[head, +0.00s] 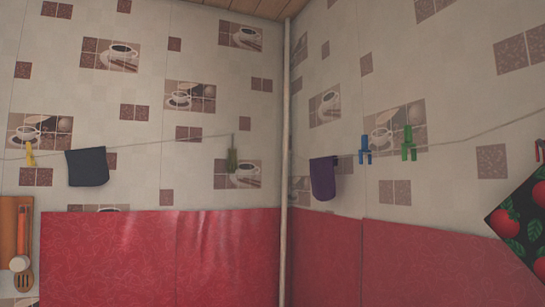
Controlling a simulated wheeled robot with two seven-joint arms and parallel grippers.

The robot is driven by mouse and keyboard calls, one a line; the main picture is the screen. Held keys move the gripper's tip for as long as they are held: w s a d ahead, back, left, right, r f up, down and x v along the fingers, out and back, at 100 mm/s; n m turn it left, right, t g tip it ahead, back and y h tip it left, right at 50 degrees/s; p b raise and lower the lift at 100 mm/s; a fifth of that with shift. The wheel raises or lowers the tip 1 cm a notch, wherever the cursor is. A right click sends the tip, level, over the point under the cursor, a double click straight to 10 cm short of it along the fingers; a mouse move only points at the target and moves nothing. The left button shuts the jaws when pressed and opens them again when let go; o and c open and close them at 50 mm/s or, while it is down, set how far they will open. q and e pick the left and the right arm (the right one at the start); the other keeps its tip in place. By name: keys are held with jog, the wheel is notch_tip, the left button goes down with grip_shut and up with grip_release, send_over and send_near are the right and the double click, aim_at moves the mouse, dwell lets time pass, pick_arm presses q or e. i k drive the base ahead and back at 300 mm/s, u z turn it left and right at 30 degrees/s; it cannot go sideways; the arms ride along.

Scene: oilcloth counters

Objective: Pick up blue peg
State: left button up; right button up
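A blue peg (365,150) is clipped on the thin line along the right wall. It hangs just left of a green peg (408,143) and right of a dark purple cloth. Neither of my grippers shows in the head view.
The line (470,135) runs across both walls near the corner pipe (285,150). On it hang a yellow peg (30,154), a dark grey cloth (87,166), an olive-green item (232,160), the purple cloth (323,178) and a red peg (539,150). Utensils (22,262) hang at left.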

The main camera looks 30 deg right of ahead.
aim_at(364, 137)
jog(key=u, duration=1.35)
jog(key=k, duration=1.1)
jog(key=z, duration=2)
jog(key=i, duration=0.1)
jog(key=u, duration=0.2)
